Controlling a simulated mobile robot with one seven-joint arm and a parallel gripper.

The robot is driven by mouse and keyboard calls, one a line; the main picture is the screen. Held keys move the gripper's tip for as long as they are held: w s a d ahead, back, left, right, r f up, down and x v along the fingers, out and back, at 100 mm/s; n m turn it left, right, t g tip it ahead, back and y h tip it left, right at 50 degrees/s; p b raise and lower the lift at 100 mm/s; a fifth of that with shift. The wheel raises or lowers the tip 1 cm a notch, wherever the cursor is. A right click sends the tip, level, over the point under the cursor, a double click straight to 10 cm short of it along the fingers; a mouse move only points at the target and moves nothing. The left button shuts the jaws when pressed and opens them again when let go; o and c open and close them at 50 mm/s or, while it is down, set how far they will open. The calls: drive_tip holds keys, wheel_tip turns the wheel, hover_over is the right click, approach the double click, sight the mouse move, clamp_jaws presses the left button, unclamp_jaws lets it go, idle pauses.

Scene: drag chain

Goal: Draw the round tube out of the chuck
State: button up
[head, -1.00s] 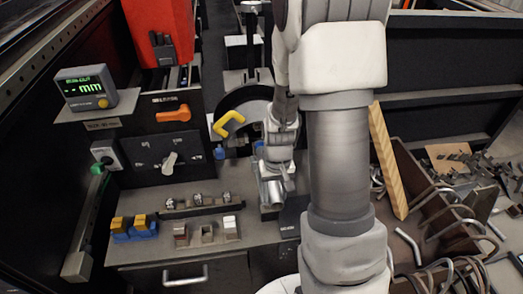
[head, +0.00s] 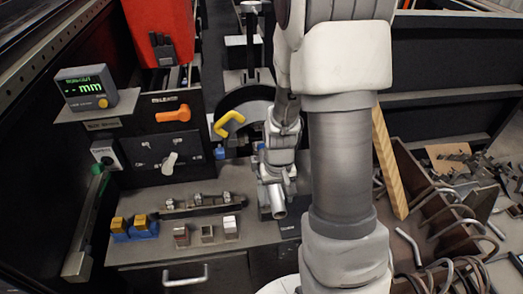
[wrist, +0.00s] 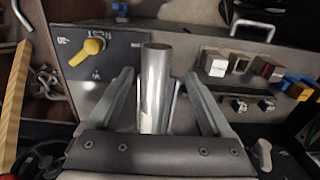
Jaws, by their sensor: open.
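The round tube (head: 278,203) is a short, shiny metal cylinder at the front of the bench in the head view. In the wrist view the tube (wrist: 154,85) stands between my gripper's two fingers, its open end toward the top of the picture. My gripper (wrist: 160,90) is open, with a gap between each finger and the tube. In the head view my gripper (head: 275,172) is just behind the tube's visible end. The tube's other end is hidden by the gripper body. I cannot make out the chuck.
Several small blocks (head: 207,234) and a fixture rail (head: 204,205) stand on the bench to the left. A bin of bent tubes (head: 430,205) and a wooden bar (head: 389,160) are right.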

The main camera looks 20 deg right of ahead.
wheel_tip(320, 180, up, 18)
drive_tip(key=p, duration=0.2)
drive_tip(key=shift+f, duration=0.2)
